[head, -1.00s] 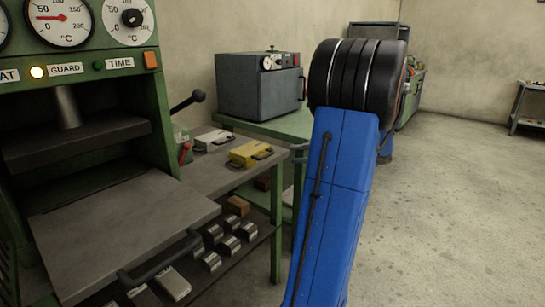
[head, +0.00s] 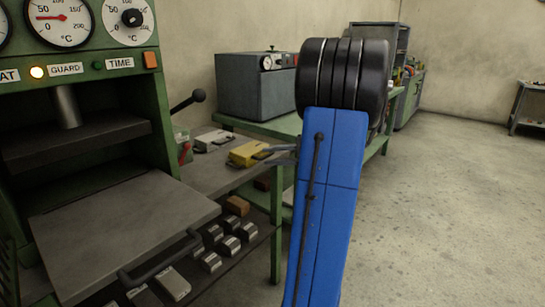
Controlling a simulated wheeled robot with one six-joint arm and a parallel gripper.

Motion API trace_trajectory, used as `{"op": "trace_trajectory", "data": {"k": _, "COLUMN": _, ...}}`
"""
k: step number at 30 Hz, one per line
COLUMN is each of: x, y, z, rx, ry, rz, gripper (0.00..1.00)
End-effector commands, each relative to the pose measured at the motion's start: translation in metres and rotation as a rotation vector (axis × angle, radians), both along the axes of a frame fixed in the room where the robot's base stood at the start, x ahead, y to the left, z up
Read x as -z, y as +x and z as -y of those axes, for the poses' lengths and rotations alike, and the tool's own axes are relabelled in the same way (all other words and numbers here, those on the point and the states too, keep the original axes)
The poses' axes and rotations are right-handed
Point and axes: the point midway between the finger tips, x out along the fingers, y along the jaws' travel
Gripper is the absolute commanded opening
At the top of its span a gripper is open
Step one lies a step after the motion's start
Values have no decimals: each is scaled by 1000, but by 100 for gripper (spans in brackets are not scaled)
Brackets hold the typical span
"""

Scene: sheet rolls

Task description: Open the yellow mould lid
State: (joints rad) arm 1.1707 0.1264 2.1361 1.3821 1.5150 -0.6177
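The yellow mould (head: 245,154) lies on the grey-topped green bench beside the press, in the head view. Its lid looks shut, and a dark handle juts from its right side. My gripper (head: 278,155) shows as small grey parts at the mould's right, by the handle. It overlaps the handle in the picture; I cannot tell whether it touches it or whether the fingers are open or shut. My blue arm link hides what lies behind it to the right.
A pale grey mould (head: 211,140) lies just behind and left of the yellow one. The green press (head: 120,215) with its dark lever (head: 187,102) stands to the left. A grey oven (head: 256,86) stands behind. Metal blocks lie on the lower shelf. Open floor is at right.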

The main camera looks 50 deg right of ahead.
Motion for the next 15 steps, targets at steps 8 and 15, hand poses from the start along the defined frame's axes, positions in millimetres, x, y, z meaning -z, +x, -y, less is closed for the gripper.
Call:
{"op": "trace_trajectory", "data": {"k": 8, "x": 0, "y": 0, "z": 0, "rx": 0, "ry": 0, "rz": 0, "gripper": 0}}
{"op": "trace_trajectory", "data": {"k": 15, "x": -2, "y": 0, "z": 0, "rx": 0, "ry": -2, "rz": -9, "gripper": 0}}
